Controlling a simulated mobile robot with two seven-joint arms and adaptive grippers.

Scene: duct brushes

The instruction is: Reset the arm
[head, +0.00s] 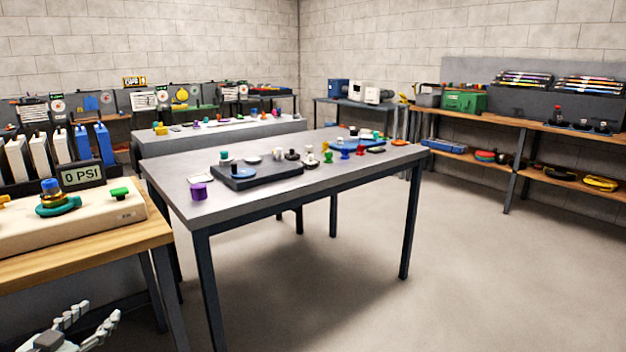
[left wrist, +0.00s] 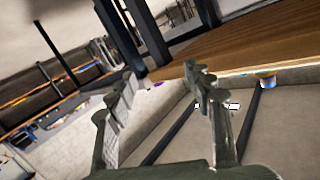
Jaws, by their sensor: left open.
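My left gripper (head: 88,325) is at the bottom left of the head view, low in front of the wooden bench (head: 100,253). Its fingers are spread and nothing is between them. In the left wrist view the same gripper (left wrist: 160,92) shows two separated fingers, with the underside and edge of a wooden top beyond them. My right gripper is in neither view.
A grey table (head: 320,190) with a dark tray (head: 265,178) and small coloured parts stands in the middle. The wooden bench holds a pale device with a "0 PSI" display (head: 80,177). Shelves (head: 540,125) line the right wall. The floor (head: 480,270) at right is clear.

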